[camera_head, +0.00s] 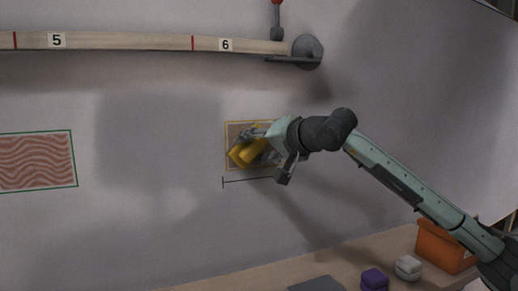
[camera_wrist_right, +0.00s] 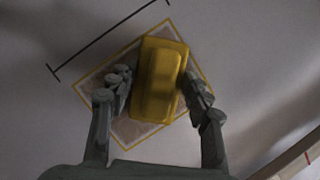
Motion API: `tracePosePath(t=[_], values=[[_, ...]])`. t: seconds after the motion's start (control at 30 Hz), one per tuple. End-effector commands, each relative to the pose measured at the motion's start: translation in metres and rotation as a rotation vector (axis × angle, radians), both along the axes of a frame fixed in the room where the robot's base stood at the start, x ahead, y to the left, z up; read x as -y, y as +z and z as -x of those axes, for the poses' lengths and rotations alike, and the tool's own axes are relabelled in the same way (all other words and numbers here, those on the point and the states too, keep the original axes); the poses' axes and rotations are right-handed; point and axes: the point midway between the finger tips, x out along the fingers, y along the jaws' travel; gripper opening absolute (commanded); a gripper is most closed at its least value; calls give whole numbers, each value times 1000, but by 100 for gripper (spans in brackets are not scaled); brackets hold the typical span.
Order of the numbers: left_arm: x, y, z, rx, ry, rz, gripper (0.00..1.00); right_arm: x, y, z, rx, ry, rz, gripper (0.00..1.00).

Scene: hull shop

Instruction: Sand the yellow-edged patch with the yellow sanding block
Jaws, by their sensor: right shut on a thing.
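The yellow-edged patch (camera_head: 232,130) is a brownish rectangle on the grey wall in the head view. It also shows in the right wrist view (camera_wrist_right: 97,79), partly covered. My right gripper (camera_head: 253,146) is shut on the yellow sanding block (camera_head: 241,156), which lies over the patch. In the right wrist view the yellow block (camera_wrist_right: 160,80) sits between the two fingers of my gripper (camera_wrist_right: 157,88). I cannot tell whether the block touches the patch. My left gripper is not in view.
A green-edged patch with wavy lines (camera_head: 36,161) is at the left. A numbered wooden rail (camera_head: 120,42) runs above, with a grey round end (camera_head: 307,51). Below are a purple block (camera_head: 374,279), a pale block (camera_head: 408,267) and an orange bin (camera_head: 442,248) on a ledge (camera_head: 330,258).

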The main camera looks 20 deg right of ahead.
Motion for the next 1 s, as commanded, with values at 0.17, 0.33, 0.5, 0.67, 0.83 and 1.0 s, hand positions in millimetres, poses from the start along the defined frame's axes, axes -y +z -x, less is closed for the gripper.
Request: tracePosePath(t=[0.17, 0.33, 0.5, 0.67, 0.83, 1.0], values=[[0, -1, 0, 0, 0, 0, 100, -16, 1, 1, 1, 4, 0, 24], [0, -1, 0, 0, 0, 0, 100, -25, 1, 2, 2, 2, 0, 24], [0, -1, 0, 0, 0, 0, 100, -31, 1, 1, 2, 2, 0, 24], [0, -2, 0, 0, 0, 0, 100, -44, 1, 1, 2, 3, 0, 24], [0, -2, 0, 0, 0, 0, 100, -53, 2, 1, 2, 0, 0, 24], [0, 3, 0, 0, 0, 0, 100, -53, 11, 1, 4, -1, 0, 24]])
